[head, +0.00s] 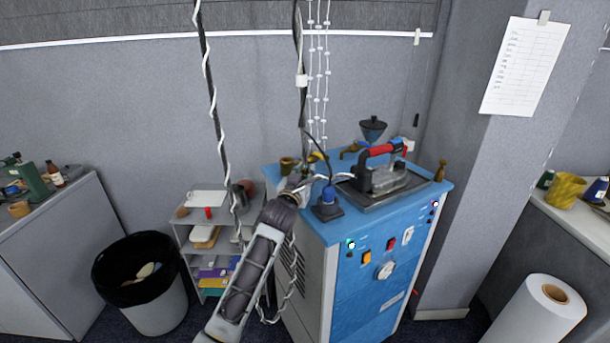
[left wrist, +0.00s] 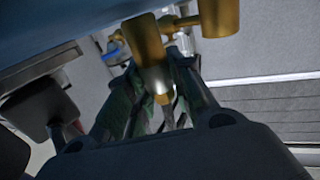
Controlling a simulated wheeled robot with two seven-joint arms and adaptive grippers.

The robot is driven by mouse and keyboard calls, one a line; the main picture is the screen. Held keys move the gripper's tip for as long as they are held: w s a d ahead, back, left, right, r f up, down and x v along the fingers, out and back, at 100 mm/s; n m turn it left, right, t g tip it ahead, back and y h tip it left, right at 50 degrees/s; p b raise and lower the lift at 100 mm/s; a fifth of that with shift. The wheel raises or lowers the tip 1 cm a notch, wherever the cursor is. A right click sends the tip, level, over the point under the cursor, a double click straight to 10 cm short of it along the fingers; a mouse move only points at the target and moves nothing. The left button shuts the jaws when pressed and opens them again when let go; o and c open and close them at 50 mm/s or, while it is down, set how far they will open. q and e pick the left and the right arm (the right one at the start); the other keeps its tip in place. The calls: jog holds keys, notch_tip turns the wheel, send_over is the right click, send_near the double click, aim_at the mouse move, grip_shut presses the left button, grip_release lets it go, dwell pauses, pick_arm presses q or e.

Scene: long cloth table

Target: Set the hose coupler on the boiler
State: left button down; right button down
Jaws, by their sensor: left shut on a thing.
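The boiler (head: 375,262) is a blue cabinet with a grey side, buttons and a dial on its front. My left gripper (head: 297,186) is at the left edge of its top. In the left wrist view my left gripper (left wrist: 165,95) is shut around a brass tapered piece (left wrist: 146,50), which looks like the hose coupler. Another brass fitting (left wrist: 212,16) shows close beside it. A brass piece (head: 287,165) shows at the boiler's back left corner in the head view; I cannot tell if it is the held one. My right gripper is not in view.
A red-handled iron (head: 380,175) rests on a dark tray on the boiler. A blue-and-black item (head: 328,203) stands at the front left of its top. A brass bottle-shaped piece (head: 440,171) stands at the right. Cords hang above. A shelf (head: 190,235) and bin (head: 158,308) stand left.

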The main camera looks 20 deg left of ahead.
pick_arm(q)
jog(key=shift+f, duration=0.1)
jog(key=c, duration=1.3)
grip_release()
jog(key=shift+o, duration=0.2)
jog(key=shift+s, duration=0.1)
jog(key=s, duration=1.1)
jog(key=shift+s+b, duration=0.35)
jog(key=shift+s, duration=0.05)
